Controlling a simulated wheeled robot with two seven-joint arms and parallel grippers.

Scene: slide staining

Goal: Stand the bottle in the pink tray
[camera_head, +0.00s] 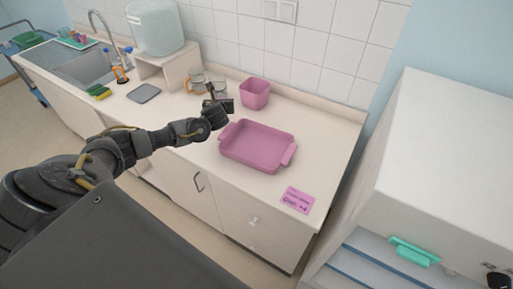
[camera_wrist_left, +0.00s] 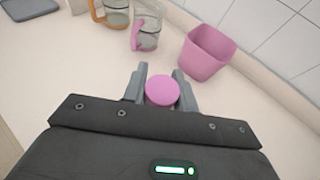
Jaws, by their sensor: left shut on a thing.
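The pink tray (camera_head: 240,155) lies empty on the counter, with a handle at each end. My left gripper (camera_head: 217,104) is above the counter, just behind and left of the tray, and not over it. In the left wrist view my left gripper (camera_wrist_left: 160,84) is shut on the bottle, whose round pink cap (camera_wrist_left: 162,92) shows between the fingers. The bottle's body is hidden below the cap and by the gripper, so I cannot tell whether its base touches the counter. My right gripper is not in view.
A pink square container (camera_head: 255,94) stands behind the tray by the tiled wall. Glass mugs (camera_wrist_left: 146,33) stand near it. A pink label card (camera_head: 297,200) lies at the counter's front right. A wooden stand with a water container (camera_head: 155,27) is farther left.

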